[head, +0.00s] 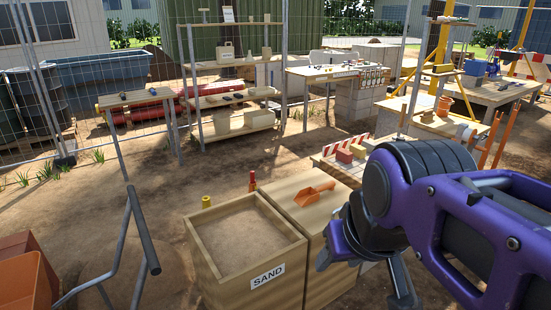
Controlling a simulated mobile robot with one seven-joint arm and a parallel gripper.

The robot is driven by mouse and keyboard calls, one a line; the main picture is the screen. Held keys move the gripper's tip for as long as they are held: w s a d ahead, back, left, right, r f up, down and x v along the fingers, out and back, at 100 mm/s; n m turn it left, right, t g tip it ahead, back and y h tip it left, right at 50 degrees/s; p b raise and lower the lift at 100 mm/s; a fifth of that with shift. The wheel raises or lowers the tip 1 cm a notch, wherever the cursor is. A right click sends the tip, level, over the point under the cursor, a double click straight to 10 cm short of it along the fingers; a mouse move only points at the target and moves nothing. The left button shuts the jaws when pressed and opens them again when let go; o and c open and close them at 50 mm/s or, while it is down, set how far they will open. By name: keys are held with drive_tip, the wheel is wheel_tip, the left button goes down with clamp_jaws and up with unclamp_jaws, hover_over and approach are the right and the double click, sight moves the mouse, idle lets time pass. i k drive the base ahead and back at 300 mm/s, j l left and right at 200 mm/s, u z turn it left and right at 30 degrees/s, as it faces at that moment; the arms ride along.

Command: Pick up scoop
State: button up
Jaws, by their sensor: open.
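The orange scoop (314,193) lies on top of a closed wooden box (285,195), right of the sand box. My gripper (362,280) is in the right foreground at the end of my purple and grey arm. It is open, with its fingers apart and pointing down. It is to the right of the scoop and nearer the camera, apart from it. Nothing shows between the fingers, and part of the gripper is hidden by its own body.
An open wooden box of sand labelled SAND (205,235) stands left of the scoop's box. A yellow cylinder (206,202) and a red bottle (252,181) stand behind it. A pallet with bricks (345,157) lies behind my arm. A metal handle (135,245) and orange container (28,285) are front left.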

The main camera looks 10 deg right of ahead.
sight(308, 195)
drive_tip(key=z, duration=0.4)
drive_tip(key=i+l+u, duration=0.2)
drive_tip(key=u, duration=0.25)
drive_tip(key=i+l+u, duration=0.15)
drive_tip(key=u, duration=0.25)
drive_tip(key=i+l+u, duration=0.15)
drive_tip(key=l, duration=0.25)
drive_tip(key=i+l+u, duration=0.15)
drive_tip(key=l, duration=0.3)
drive_tip(key=i+l, duration=0.1)
drive_tip(key=l, duration=0.3)
drive_tip(key=i+l, duration=0.1)
drive_tip(key=l, duration=0.25)
drive_tip(key=i+l, duration=0.15)
drive_tip(key=l, duration=0.25)
drive_tip(key=i+l+u, duration=0.1)
drive_tip(key=l, duration=0.3)
